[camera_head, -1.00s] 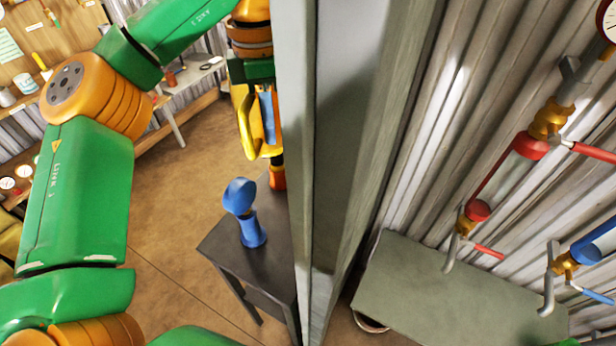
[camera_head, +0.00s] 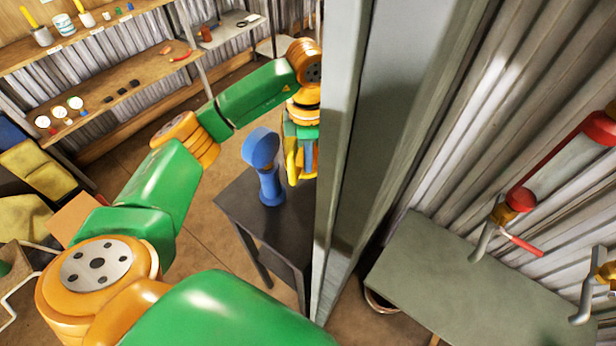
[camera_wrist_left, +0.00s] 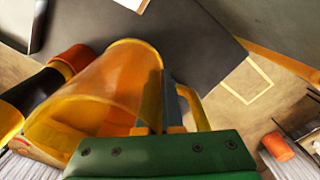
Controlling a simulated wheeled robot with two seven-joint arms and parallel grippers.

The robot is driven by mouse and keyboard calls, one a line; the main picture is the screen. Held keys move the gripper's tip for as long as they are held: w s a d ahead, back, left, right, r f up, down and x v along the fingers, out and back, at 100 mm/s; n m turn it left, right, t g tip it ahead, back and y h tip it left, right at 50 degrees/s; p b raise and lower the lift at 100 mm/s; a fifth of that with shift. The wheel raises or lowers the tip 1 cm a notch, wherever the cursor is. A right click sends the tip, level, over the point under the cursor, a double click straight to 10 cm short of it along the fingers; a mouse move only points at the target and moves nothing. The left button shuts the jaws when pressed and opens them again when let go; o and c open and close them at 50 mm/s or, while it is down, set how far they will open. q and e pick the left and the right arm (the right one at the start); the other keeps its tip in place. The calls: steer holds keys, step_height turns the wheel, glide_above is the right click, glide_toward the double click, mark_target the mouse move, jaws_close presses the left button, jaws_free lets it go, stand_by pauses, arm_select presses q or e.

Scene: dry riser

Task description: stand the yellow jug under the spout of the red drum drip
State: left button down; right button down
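The yellow jug (camera_head: 291,163) is partly hidden by the grey upright panel in the head view. In the left wrist view the translucent jug (camera_wrist_left: 115,85) lies tilted across the picture, its handle (camera_wrist_left: 196,108) to the right. My left gripper (camera_head: 309,150) is on the jug by the dark table; its blue-grey fingers (camera_wrist_left: 170,105) sit at the handle side and appear shut on it. The red drum drip (camera_head: 558,160) is on the corrugated wall at right, with a grey spout (camera_head: 484,238) and red lever (camera_head: 526,246). My right gripper is out of view.
The tall grey panel (camera_head: 340,170) stands between the jug and the drip. A dark table (camera_head: 285,228) bears a blue upright object (camera_head: 265,165). A grey-green bench (camera_head: 455,290) under the spout is clear where visible. A black cylinder with a red-orange end (camera_wrist_left: 72,58) lies beside the jug.

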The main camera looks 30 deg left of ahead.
mark_target(308, 176)
arm_select(q)
steer(key=shift+f+p, duration=0.3)
steer(key=shift+f, duration=3)
steer(key=c, duration=1.1)
jaws_free()
steer(key=shift+r, duration=0.1)
